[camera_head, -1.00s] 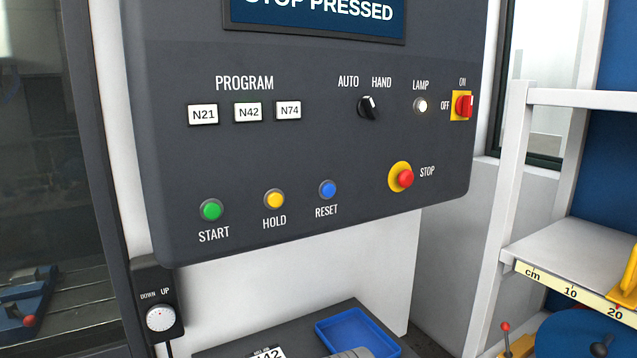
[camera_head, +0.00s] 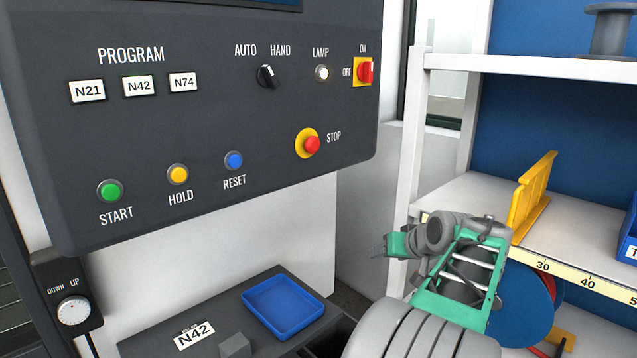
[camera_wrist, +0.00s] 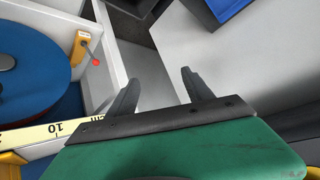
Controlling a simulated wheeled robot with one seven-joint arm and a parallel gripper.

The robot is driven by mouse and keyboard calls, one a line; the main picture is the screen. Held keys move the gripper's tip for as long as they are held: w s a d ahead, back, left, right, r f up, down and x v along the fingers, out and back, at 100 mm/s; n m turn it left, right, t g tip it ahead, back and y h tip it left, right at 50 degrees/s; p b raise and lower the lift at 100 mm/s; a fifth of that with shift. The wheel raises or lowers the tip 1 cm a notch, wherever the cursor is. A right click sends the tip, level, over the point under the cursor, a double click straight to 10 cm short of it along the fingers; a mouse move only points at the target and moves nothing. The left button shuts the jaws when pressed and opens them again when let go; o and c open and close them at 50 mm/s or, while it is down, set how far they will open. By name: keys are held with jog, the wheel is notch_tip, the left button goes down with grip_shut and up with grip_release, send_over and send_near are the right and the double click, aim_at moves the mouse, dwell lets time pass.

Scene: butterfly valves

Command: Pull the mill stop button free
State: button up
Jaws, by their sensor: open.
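The red stop button (camera_head: 312,145) sits on a yellow collar (camera_head: 302,143) at the lower right of the dark control panel (camera_head: 200,120), with the word STOP beside it. My gripper (camera_head: 376,251) is below and to the right of the button in the head view, apart from the panel. In the wrist view my gripper (camera_wrist: 160,90) shows two dark fingers spread apart with nothing between them. The stop button is not seen in the wrist view.
Green start (camera_head: 110,190), yellow hold (camera_head: 177,174) and blue reset (camera_head: 233,160) buttons line the panel's lower edge. A red on-off switch (camera_head: 366,72) is above the stop button. A white shelf (camera_head: 460,205) stands close on the right. A blue tray (camera_head: 284,307) lies below the panel.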

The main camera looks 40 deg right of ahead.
jog(key=w+r+n+t, duration=0.3)
jog(key=w+r+t, duration=0.1)
jog(key=r, duration=0.6)
jog(key=n+t+y, duration=0.4)
jog(key=n+t, duration=0.1)
send_near(315, 146)
jog(key=w, duration=0.1)
jog(key=w+p, duration=0.2)
jog(key=w, duration=0.6)
jog(key=shift+r, duration=0.1)
jog(key=shift+w, duration=0.2)
jog(key=shift+c, duration=0.4)
grip_shut()
